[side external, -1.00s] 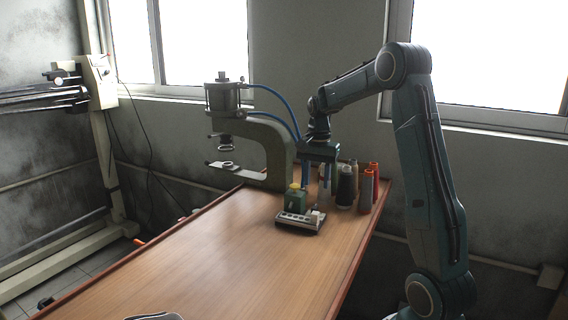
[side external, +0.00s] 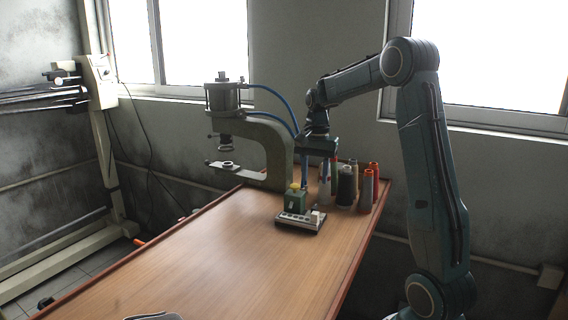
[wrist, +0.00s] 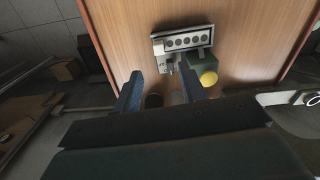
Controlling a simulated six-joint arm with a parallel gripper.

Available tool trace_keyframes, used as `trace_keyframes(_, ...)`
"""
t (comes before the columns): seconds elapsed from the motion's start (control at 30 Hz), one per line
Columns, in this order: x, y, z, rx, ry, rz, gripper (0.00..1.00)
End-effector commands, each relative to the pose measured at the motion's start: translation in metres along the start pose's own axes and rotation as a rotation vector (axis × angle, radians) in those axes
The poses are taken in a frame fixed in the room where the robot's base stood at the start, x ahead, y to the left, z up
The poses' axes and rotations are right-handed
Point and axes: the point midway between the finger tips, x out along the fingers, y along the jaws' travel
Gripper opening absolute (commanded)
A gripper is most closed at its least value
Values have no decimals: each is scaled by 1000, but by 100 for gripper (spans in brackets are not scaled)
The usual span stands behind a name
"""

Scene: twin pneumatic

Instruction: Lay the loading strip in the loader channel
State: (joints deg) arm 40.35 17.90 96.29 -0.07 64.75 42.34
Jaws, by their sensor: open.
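A light grey strip-like piece (side external: 294,217) with a row of dark round spots lies on a small dark-based unit on the table. It also shows in the wrist view (wrist: 186,41), beyond my fingertips. I cannot tell whether this is the loading strip or part of the loader channel. My gripper (side external: 319,178) is open above the back of the table, behind the green box and beside the spools. In the wrist view its two blue fingers (wrist: 162,84) stand apart. A dark round thing shows between them lower down; I see nothing clamped.
A green box with a yellow cap (side external: 295,199) stands right behind the strip unit. Several thread spools (side external: 347,186) stand at the back right, close to my gripper. A C-shaped press (side external: 274,150) with blue hoses stands at the back left. The front table is mostly clear.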

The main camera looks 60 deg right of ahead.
Motion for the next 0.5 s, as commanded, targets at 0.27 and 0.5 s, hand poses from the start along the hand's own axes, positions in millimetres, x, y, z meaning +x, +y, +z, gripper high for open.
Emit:
trace_keyframes(0.27,-34,-5,64,-230,57,-55,41)
trace_keyframes(0.5,-59,6,133,-496,121,-116,41)
